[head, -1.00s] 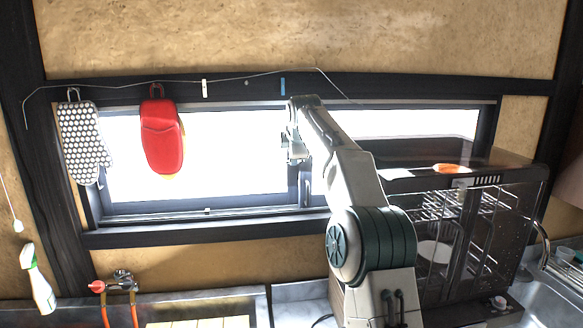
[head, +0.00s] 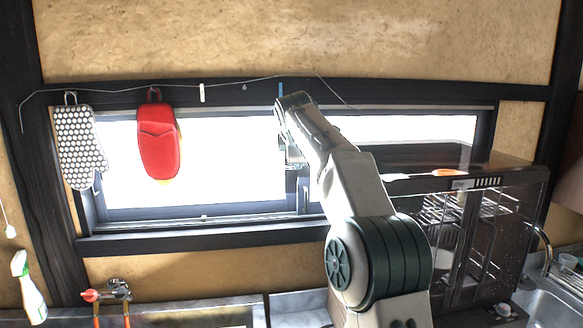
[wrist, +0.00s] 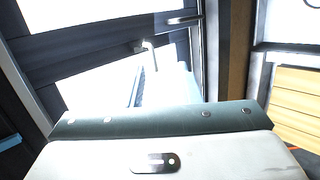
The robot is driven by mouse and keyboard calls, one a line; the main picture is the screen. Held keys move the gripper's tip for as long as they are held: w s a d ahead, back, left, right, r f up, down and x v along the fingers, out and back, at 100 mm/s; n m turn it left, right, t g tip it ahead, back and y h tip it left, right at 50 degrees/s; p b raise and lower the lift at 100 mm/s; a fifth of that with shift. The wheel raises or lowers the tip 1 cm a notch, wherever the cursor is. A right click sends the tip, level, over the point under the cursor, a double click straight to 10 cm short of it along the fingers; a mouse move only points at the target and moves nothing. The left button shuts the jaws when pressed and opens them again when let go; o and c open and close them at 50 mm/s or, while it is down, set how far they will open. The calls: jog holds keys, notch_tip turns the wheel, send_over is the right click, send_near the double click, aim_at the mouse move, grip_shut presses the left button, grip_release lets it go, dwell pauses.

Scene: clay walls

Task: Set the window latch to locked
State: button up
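The window (head: 215,211) has a dark frame and bright panes, and it spans the wall behind my arm. Its middle upright (head: 304,193) is partly covered by my arm. My gripper (head: 293,158) is at the arm's end, in front of the panes just left of that upright. Its fingers cannot be made out against the glare. In the wrist view, a small pale hooked piece (wrist: 149,52) stands out near the dark frame; it may be the latch, but its setting cannot be read. My gripper's housing fills the bottom of that view and no fingertips show.
A dotted mitt (head: 80,147) and a red mitt (head: 159,148) hang left of my arm. A dark rack cabinet (head: 497,185) stands close on the right. A red-handled tap (head: 108,291) and a spray bottle (head: 30,288) are low on the left.

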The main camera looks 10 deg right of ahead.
jog(key=s+a+f+m+t+h+b, duration=0.3)
jog(key=s+a+f+t+h+b, duration=0.25)
jog(key=b, duration=0.55)
jog(key=shift+t+y, duration=0.45)
jog(key=shift+t, duration=0.4)
jog(key=shift+a+f+p+x, duration=0.15)
jog(key=shift+p+x, duration=1)
jog(key=shift+x, duration=1.4)
jog(key=shift+a+f+p+x, duration=0.15)
jog(key=shift+p+x, duration=1)
jog(key=shift+x, duration=1.4)
jog(key=shift+a+f+p+x, duration=0.15)
jog(key=shift+p+x, duration=1)
jog(key=shift+x, duration=1.4)
jog(key=shift+w, duration=0.2)
grip_shut()
